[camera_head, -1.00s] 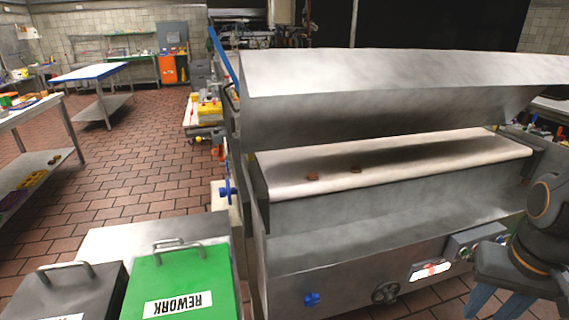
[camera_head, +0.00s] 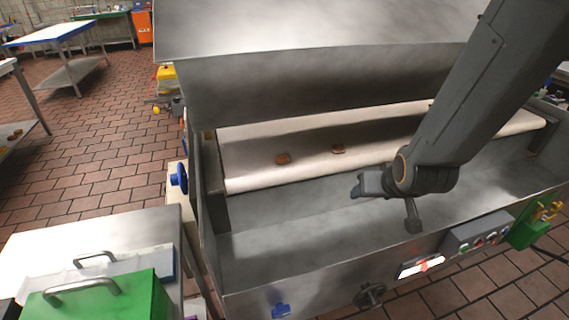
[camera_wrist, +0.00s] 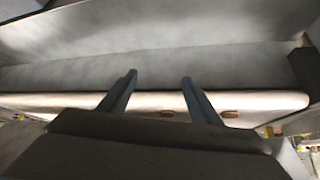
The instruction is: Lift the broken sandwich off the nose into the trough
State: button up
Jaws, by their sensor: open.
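Two small brown biscuit-like pieces lie on the pale belt (camera_head: 255,176) near its rounded front edge, the nose. The left piece (camera_head: 283,158) and the right piece (camera_head: 338,149) are apart; I cannot tell which is the broken sandwich. Two brown pieces also show low in the wrist view, one between the fingers (camera_wrist: 167,113) and one by the right finger (camera_wrist: 230,114). The grey metal trough (camera_head: 290,225) runs below the nose. My gripper (camera_head: 358,188) is over the trough, in front of the belt and near the right piece. Its two fingers are apart and empty (camera_wrist: 159,78).
A slanted metal hood (camera_head: 320,85) overhangs the belt from behind. A control box (camera_head: 480,233) is on the machine's front right. A green-lidded bin (camera_head: 105,300) stands at the front left.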

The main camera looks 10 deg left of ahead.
jog(key=w+a+f+n+t+y+b, duration=0.2)
jog(key=w+a+t+y+b, duration=0.15)
jog(key=a, duration=0.85)
jog(key=n+t+y, duration=0.2)
jog(key=t+y, duration=0.1)
send_near(283, 158)
jog(key=p+x, duration=0.1)
jog(key=x, duration=0.5)
jog(key=shift+w+p, duration=0.15)
jog(key=shift+p, duration=0.15)
jog(key=shift+w+a+f, duration=0.15)
jog(key=shift+w+a, duration=0.2)
jog(key=shift+w, duration=0.15)
jog(key=c, duration=1.1)
